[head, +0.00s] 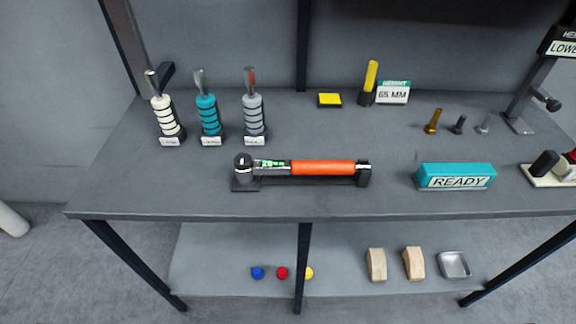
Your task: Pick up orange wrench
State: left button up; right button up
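The orange wrench (322,167) lies level near the front middle of the grey table (200,190). Its orange handle points right and its dark round head (243,161) is at the left. A small green display shows on its shaft. It rests on a dark stand, with a block under the head and a black holder (363,173) at the handle end. Neither of my grippers is in the head view. Nothing touches the wrench from above.
Three ringed tools, white (164,115), teal (209,115) and grey (253,115), stand behind at the left. A teal READY block (455,177) sits to the right. Several bolts (433,121) stand behind it. A lower shelf (220,260) holds balls, wooden blocks and a metal tray.

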aim_at(246, 178)
jog(key=u, duration=5.45)
jog(key=i+j, duration=0.1)
jog(key=i, duration=1)
jog(key=z, duration=5.6)
